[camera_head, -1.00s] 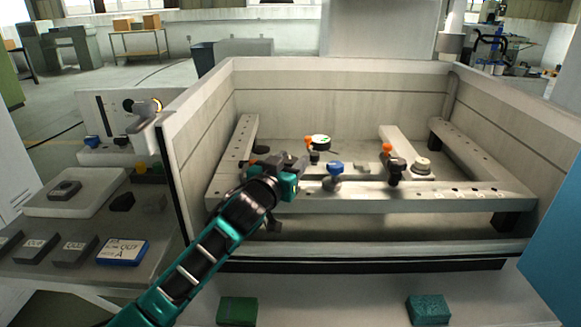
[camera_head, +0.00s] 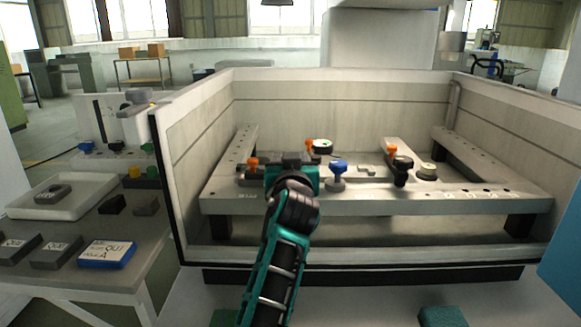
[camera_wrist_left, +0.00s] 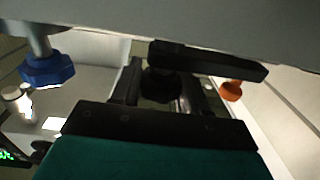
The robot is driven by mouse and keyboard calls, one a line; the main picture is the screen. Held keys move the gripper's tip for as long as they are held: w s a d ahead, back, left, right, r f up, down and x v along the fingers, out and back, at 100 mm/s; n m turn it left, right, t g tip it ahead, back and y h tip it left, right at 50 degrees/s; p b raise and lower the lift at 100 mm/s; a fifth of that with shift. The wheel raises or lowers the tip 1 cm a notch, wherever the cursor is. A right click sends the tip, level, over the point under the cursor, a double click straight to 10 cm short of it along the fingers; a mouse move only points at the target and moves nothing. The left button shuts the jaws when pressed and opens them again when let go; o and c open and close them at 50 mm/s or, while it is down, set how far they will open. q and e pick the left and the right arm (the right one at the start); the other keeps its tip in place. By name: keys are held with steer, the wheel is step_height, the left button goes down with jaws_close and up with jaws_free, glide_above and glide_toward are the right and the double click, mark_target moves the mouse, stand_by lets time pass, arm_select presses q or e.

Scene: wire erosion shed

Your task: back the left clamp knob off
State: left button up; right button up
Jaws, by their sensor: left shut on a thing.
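The left clamp's dark knob (camera_wrist_left: 160,86) sits between my fingers in the left wrist view, below a black clamp bar (camera_wrist_left: 207,62). My left gripper (camera_head: 291,164) (camera_wrist_left: 157,92) is shut on this knob at the left part of the front rail (camera_head: 400,202). In the head view the hand hides most of the knob. An orange-topped part (camera_head: 253,162) stands left of the hand, and a blue knob (camera_head: 338,167) stands to its right. The right clamp's black knob (camera_head: 401,164) is farther right on the rail. My right gripper is not in view.
The tank's pale walls (camera_head: 200,125) surround the rails on the left, back and right. A side table at left carries a white tray (camera_head: 90,190), several grey blocks and a blue-edged label block (camera_head: 106,254). Room above the rails is clear.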

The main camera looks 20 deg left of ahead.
arm_select(q)
steer(key=shift+r, duration=0.45)
steer(key=o, duration=0.8)
steer(key=shift+o, duration=1.2)
steer(key=shift+f, duration=0.25)
